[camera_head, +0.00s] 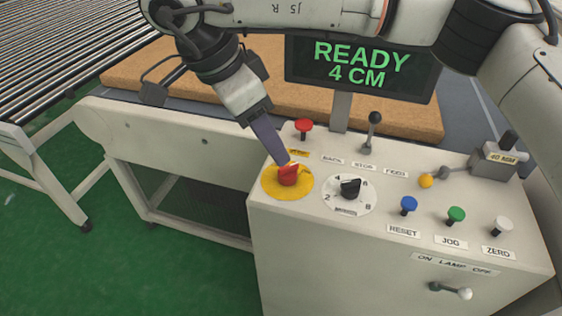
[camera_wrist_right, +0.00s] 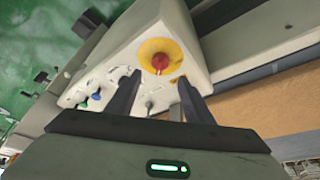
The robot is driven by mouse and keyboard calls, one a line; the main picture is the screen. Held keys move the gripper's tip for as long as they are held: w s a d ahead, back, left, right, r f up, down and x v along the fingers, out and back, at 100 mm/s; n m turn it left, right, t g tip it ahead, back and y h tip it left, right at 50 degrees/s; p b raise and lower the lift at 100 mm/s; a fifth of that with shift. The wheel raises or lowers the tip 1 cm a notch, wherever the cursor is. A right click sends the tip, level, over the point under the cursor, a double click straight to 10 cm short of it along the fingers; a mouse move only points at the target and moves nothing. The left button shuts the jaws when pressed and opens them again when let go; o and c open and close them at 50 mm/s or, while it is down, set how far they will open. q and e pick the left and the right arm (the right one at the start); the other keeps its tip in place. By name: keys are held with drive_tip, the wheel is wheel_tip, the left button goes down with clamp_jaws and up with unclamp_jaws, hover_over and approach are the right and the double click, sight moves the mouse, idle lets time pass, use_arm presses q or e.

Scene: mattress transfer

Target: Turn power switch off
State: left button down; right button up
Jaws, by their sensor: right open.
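The power switch is most likely the red rotary knob (camera_head: 288,175) on a round yellow plate (camera_head: 270,188) at the panel's left corner. Any wording on the plate is too small to read. In the right wrist view, the red knob (camera_wrist_right: 160,63) shows just beyond and between my fingertips. My right gripper (camera_head: 283,161) reaches down over the knob from behind; its fingers (camera_wrist_right: 160,77) are apart and nothing is held between them. The finger in the head view overlaps the knob's back edge, so I cannot tell if they touch. My left gripper is not in view.
Close by are a red button (camera_head: 304,126), a numbered black dial (camera_head: 350,187) and a feed lever (camera_head: 373,130). Blue (camera_head: 409,204), green (camera_head: 456,213) and white (camera_head: 503,223) buttons line the front. A lamp lever (camera_head: 450,290) is below. The display (camera_head: 360,68) reads READY 4 CM.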

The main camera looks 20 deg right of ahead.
sight(285, 168)
drive_tip(key=x, duration=0.8)
drive_tip(key=shift+f+p, duration=0.3)
drive_tip(key=shift+p, duration=0.1)
drive_tip(key=c, duration=1)
